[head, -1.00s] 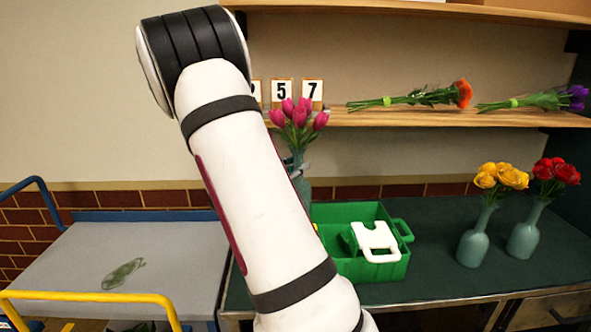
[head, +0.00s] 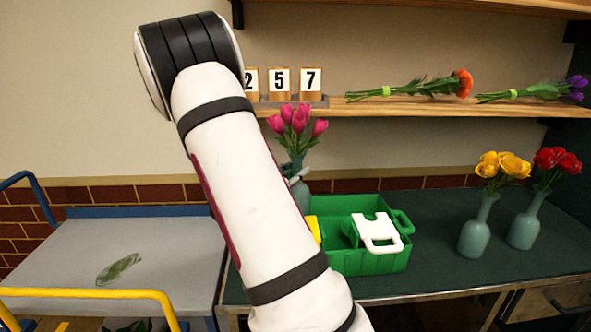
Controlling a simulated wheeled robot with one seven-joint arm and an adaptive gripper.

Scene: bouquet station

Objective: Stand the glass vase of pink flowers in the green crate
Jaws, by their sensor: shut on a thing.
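The glass vase (head: 302,196) of pink flowers (head: 297,122) stands upright at the left end of the green crate (head: 365,264). My arm hides its left side and lower part, so I cannot tell whether its base touches anything. My gripper (head: 294,174) is mostly hidden behind my arm; a small grey part shows at the vase's neck, shut on it. The crate sits on the dark green counter, its left part hidden by my arm.
A white-handled item (head: 377,233) and a yellow item (head: 314,229) are in the crate. Vases of yellow roses (head: 474,238) and red roses (head: 525,228) stand to the right. A shelf (head: 420,106) with number blocks and bouquets runs above. A grey cart (head: 150,255) is at left.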

